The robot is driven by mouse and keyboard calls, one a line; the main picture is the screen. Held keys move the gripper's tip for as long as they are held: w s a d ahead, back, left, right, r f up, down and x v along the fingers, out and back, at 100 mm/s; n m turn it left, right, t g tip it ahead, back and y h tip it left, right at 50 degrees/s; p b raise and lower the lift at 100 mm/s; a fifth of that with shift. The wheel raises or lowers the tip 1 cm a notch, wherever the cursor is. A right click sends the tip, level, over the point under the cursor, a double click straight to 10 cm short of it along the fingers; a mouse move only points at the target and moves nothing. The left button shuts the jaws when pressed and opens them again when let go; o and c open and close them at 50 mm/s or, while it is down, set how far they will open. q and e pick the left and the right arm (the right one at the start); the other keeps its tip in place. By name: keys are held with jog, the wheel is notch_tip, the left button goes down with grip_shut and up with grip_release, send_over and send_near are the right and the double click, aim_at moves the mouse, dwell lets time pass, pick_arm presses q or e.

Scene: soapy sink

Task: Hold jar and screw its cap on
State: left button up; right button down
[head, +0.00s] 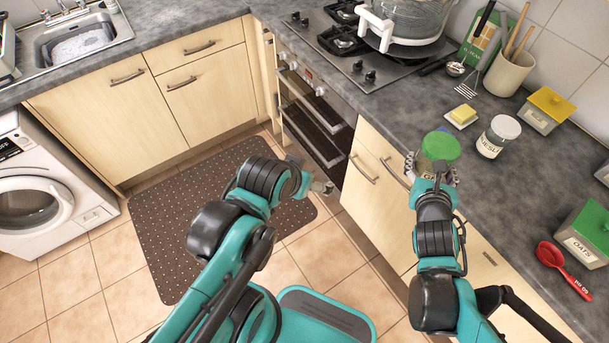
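A jar with a green top (440,147) is at the counter's front edge in the head view. Its body is mostly hidden by my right gripper (432,168), whose fingers lie on both sides of it and appear closed on it. Whether the green top is a cap resting on the jar or screwed down cannot be told. My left gripper (323,187) is in front of the oven and cabinet, well left of the jar. It is small and seen from behind, and I see nothing clearly in it. No separate loose cap is clear.
A muesli jar (491,146) stands right of the held jar. Behind are a butter dish (461,117), a yellow-lidded box (546,109) and a utensil crock (509,74). The counter (510,195) between is clear.

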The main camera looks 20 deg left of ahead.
jog(key=w+d+f+m+h, duration=0.2)
jog(key=w+d+m+h, duration=0.2)
jog(key=d, duration=0.6)
jog(key=shift+w+m+h, duration=0.3)
jog(key=shift+w+h, duration=0.05)
jog(key=shift+h, duration=0.35)
